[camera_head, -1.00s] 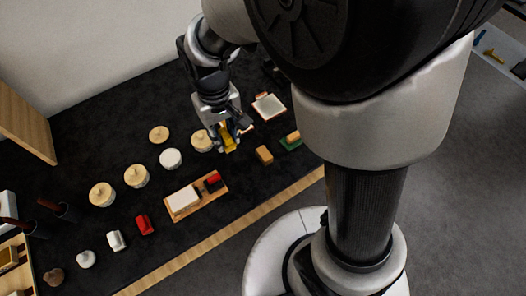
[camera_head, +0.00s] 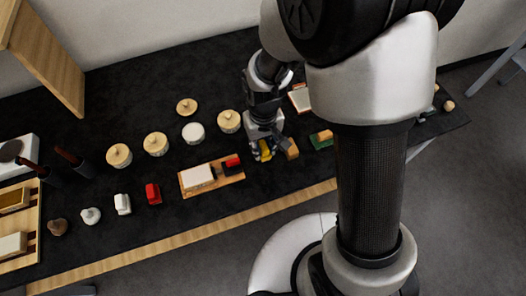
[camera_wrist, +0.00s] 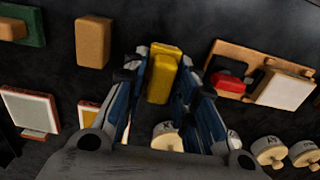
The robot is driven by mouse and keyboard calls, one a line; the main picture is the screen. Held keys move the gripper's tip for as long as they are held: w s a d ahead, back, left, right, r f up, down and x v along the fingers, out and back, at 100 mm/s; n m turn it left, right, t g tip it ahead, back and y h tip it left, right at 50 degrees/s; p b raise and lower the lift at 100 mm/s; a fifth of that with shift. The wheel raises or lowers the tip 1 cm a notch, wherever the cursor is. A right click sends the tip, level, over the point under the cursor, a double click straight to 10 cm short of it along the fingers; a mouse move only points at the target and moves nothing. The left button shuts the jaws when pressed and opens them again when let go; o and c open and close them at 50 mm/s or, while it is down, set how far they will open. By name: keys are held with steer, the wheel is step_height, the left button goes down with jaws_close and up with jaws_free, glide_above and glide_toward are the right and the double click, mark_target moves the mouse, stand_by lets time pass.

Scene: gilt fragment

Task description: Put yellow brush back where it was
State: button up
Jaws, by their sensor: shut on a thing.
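My gripper (camera_head: 263,156) is shut on the yellow brush (camera_head: 265,149), on the right half of the black table. In the wrist view the yellow brush (camera_wrist: 161,76) sits between the blue-lined fingers (camera_wrist: 157,98), its far end pointing away from the wrist. Whether it touches the table or hangs just above it I cannot tell. A wooden board (camera_head: 207,185) with a white block (camera_head: 199,176) and a red brush-like piece (camera_head: 232,163) lies to the left of the gripper. A tan block (camera_head: 292,149) is close on its right.
Round lidded pots (camera_head: 119,155) run in a row behind the board. Small red (camera_head: 153,193) and white (camera_head: 123,204) pieces stand to its left. A green piece (camera_head: 321,139) lies right of the tan block. Bare black cloth lies between these things.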

mark_target(263, 154)
steer(key=shift+f+b, duration=0.7)
steer(key=shift+f, duration=1.4)
steer(key=shift+f, duration=0.15)
steer(key=o, duration=1)
